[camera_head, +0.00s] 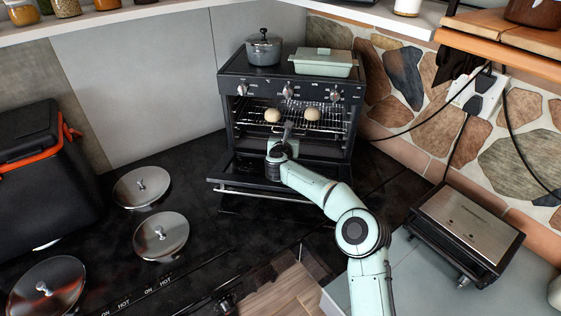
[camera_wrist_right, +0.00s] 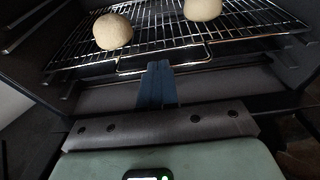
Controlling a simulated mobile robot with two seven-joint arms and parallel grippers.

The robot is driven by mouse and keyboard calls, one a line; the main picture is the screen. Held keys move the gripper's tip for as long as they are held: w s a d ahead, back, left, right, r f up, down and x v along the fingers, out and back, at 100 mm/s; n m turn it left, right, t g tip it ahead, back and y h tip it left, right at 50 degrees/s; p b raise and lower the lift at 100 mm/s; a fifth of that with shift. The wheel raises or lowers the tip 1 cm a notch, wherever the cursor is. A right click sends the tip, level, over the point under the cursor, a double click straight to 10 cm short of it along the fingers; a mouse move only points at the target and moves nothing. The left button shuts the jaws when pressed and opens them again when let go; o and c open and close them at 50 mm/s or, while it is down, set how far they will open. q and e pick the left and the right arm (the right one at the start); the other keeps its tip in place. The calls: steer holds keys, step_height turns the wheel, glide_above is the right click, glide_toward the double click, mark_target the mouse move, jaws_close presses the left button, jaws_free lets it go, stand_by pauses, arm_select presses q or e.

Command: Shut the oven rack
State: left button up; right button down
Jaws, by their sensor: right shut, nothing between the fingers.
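The small black oven (camera_head: 230,110) stands at the back with its door (camera_head: 265,193) folded down. Its wire rack (camera_head: 325,126) lies level inside the opening and carries two pale round dough balls (camera_head: 272,115). The rack also fills the upper part of the right wrist view (camera_wrist_right: 150,35), with a wire loop handle (camera_wrist_right: 130,71) at its front. My right gripper (camera_head: 288,127) reaches over the open door to the rack's front. Its dark fingers (camera_wrist_right: 158,68) are together and empty, close to the loop; contact cannot be told. My left gripper is out of view.
A grey pot (camera_head: 264,50) and a green lidded dish (camera_head: 323,65) stand on the oven. Round lidded burners (camera_head: 160,236) and a black-orange box (camera_head: 40,170) are at left. A steel grill (camera_head: 465,230) is at right. The black counter between is partly clear.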

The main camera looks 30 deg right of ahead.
steer(key=shift+w+d+f, duration=0.15)
steer(key=shift+w+d, duration=0.1)
steer(key=shift+d, duration=0.2)
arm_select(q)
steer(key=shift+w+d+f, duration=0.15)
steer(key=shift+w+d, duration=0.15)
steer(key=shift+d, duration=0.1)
arm_select(e)
steer(key=shift+r, duration=0.3)
steer(key=shift+d+r, duration=0.1)
steer(key=shift+r, duration=0.1)
